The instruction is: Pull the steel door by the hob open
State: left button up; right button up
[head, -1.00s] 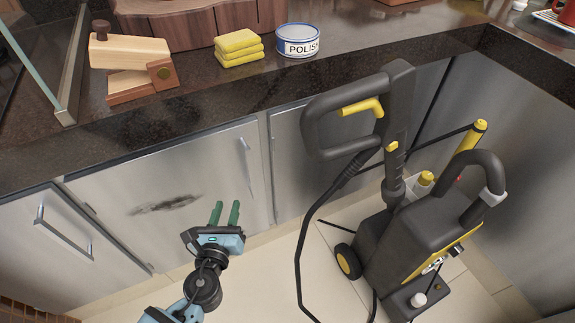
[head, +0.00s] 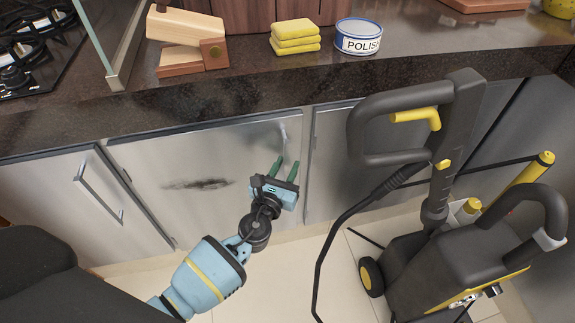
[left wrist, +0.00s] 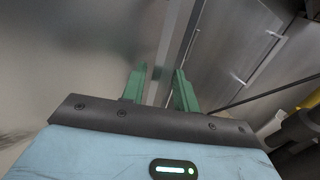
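A steel door (head: 220,205) with a dark smudge is closed under the counter. Its slim upright handle (head: 284,134) is near its upper right edge. Another steel door (head: 55,195) with a long slanted handle (head: 98,192) is to its left, nearer the hob (head: 30,45). My left gripper (head: 284,171) is in front of the smudged door, just below its handle, with two green fingers apart. In the left wrist view, the open fingers (left wrist: 160,85) point at the steel fronts, with nothing clearly held. I cannot tell whether they touch the door. My right gripper is out of view.
A black and yellow pressure washer (head: 440,235) with a hose stands on the floor to the right. The dark counter (head: 240,90) holds a wooden block (head: 187,40), yellow sponges (head: 295,36) and a polish tin (head: 358,38). Tiled floor (head: 275,265) shows in front of the doors.

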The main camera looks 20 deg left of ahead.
pick_arm(q)
jog(key=shift+w, duration=0.5)
grip_shut()
jog(key=shift+s, duration=0.15)
